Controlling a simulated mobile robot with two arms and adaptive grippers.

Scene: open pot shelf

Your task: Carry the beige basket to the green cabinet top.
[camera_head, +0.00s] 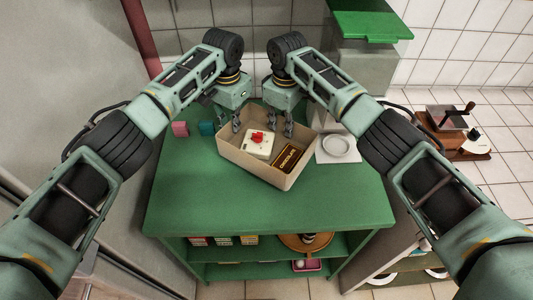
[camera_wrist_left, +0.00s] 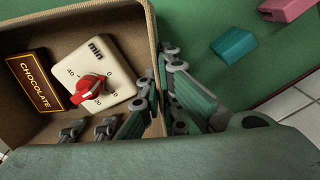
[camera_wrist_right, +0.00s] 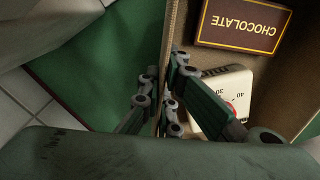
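The beige basket (camera_head: 252,166) is an open box over the green cabinet top (camera_head: 185,205), turned at an angle. I cannot tell whether a small gap lies under it. Inside are a white timer with a red knob (camera_wrist_left: 103,72) and a brown chocolate box (camera_head: 288,157). My left gripper (camera_head: 229,121) has its fingers on both sides of one basket wall, close against it in the left wrist view (camera_wrist_left: 158,85). My right gripper (camera_head: 288,128) likewise pinches another wall, seen in the right wrist view (camera_wrist_right: 164,85).
A pink block (camera_head: 180,128) and a teal block (camera_head: 206,128) lie left of the basket. A white scale-like device with a round plate (camera_head: 338,147) stands to its right. The front of the cabinet top is clear. Shelves below hold small boxes (camera_head: 223,241) and a round wooden board (camera_head: 306,243).

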